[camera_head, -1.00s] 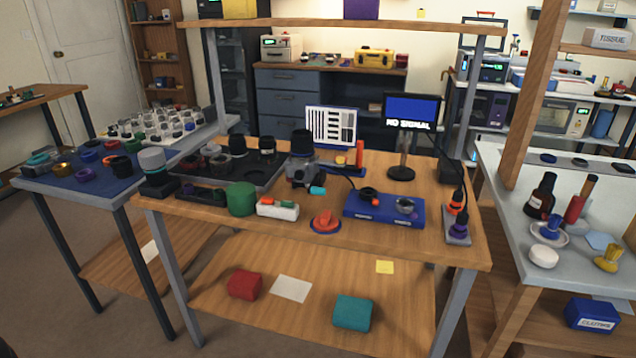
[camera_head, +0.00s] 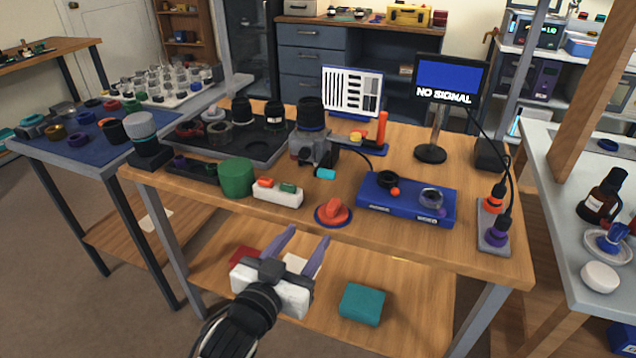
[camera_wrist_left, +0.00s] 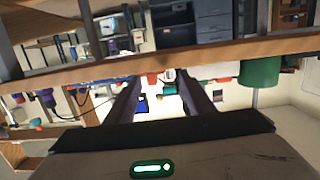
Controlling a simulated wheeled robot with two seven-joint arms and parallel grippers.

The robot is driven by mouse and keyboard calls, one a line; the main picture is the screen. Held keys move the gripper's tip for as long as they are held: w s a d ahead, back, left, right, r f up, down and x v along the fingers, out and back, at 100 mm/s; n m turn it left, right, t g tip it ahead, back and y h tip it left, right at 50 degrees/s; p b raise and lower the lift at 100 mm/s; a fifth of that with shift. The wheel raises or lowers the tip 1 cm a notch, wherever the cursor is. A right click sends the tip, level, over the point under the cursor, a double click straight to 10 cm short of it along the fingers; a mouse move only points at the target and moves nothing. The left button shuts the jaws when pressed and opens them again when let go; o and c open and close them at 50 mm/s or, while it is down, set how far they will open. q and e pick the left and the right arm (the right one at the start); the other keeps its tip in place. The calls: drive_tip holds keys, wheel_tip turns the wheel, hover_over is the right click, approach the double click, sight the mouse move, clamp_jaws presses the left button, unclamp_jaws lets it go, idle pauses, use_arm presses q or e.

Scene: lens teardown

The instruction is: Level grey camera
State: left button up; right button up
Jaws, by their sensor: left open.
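The grey camera (camera_head: 312,150) stands on the wooden bench with a black lens (camera_head: 311,113) pointing up from it. A black cable runs from its right side, and a small cyan piece (camera_head: 326,174) is at its front. I cannot tell whether the camera sits level. My left gripper (camera_head: 309,236) is open and empty in front of the bench's front edge, low and nearer to me than the camera. The left wrist view shows its two fingers (camera_wrist_left: 158,88) apart with nothing between them. My right gripper is not in view.
A green cylinder (camera_head: 236,177), a white block with coloured pieces (camera_head: 277,193), a red-orange knob (camera_head: 333,212) and a blue tray (camera_head: 407,216) line the bench front. A test chart (camera_head: 352,92) and a NO SIGNAL monitor (camera_head: 447,80) stand behind. A dark parts tray (camera_head: 262,152) lies left.

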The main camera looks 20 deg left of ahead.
use_arm(q)
drive_tip(key=t, duration=0.2)
approach(325, 176)
drive_tip(key=shift+y, duration=0.3)
drive_tip(key=w, duration=0.9)
drive_tip(key=shift+d+r+b, duration=0.2)
drive_tip(key=shift+d+b, duration=0.1)
drive_tip(key=shift+d, duration=0.05)
